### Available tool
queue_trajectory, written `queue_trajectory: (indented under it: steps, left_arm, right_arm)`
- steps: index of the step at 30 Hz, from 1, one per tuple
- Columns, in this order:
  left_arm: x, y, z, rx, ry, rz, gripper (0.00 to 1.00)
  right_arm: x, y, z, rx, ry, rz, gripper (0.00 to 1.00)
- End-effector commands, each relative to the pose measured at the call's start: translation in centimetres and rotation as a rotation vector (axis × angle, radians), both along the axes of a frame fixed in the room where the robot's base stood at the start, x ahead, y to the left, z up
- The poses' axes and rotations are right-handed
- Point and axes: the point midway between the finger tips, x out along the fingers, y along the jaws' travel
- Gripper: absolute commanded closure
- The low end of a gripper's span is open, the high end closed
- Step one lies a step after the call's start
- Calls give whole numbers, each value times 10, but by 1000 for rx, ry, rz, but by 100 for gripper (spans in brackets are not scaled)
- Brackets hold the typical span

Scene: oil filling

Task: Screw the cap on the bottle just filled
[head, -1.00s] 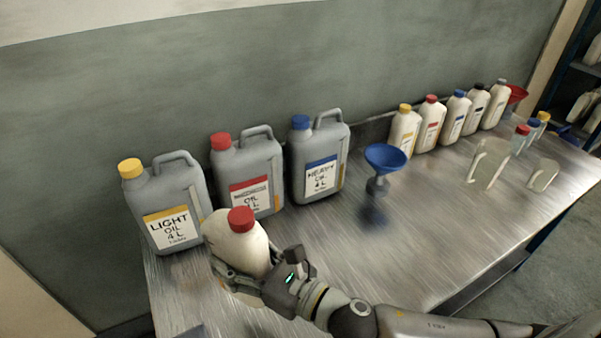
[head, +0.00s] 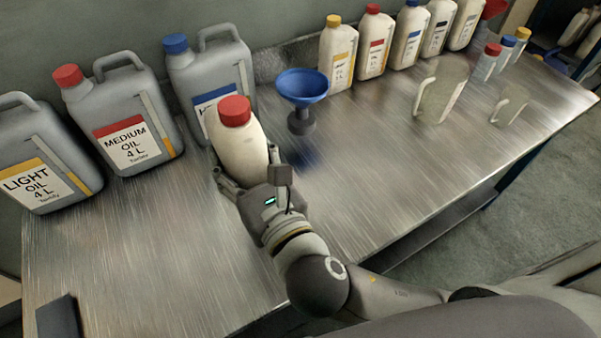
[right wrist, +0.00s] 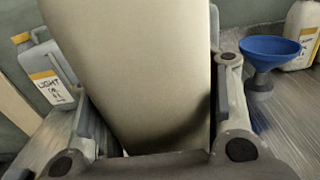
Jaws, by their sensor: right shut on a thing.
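A cream bottle (head: 238,153) with a red cap (head: 234,110) on its mouth stands roughly upright in my right gripper (head: 246,182). The fingers are shut around the bottle's lower body. In the right wrist view the bottle (right wrist: 140,70) fills the middle, between the two fingers (right wrist: 158,135); its cap is out of that view. I cannot tell whether the cap is tight, or whether the bottle's base touches the table. My left gripper is not in view.
Three grey canisters, light (head: 40,165), medium (head: 120,125) and heavy oil (head: 215,75), stand at the back left. A blue funnel (head: 302,85) is right of the bottle. Several capped bottles (head: 372,45) and clear jugs (head: 442,92) are further right.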

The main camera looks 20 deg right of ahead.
Motion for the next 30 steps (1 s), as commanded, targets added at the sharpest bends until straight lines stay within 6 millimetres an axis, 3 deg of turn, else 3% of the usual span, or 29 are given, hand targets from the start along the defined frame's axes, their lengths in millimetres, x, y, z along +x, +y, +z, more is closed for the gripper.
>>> queue_trajectory:
  steps: [16, 27, 30]
  left_arm:
    - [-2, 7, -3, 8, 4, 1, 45]
    - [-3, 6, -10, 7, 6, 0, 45]
    - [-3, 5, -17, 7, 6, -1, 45]
  right_arm:
    - [6, -5, -4, -1, -3, -10, 100]
    - [76, -54, -41, -6, -4, -12, 100]
    - [89, -62, -65, -3, 0, -11, 100]
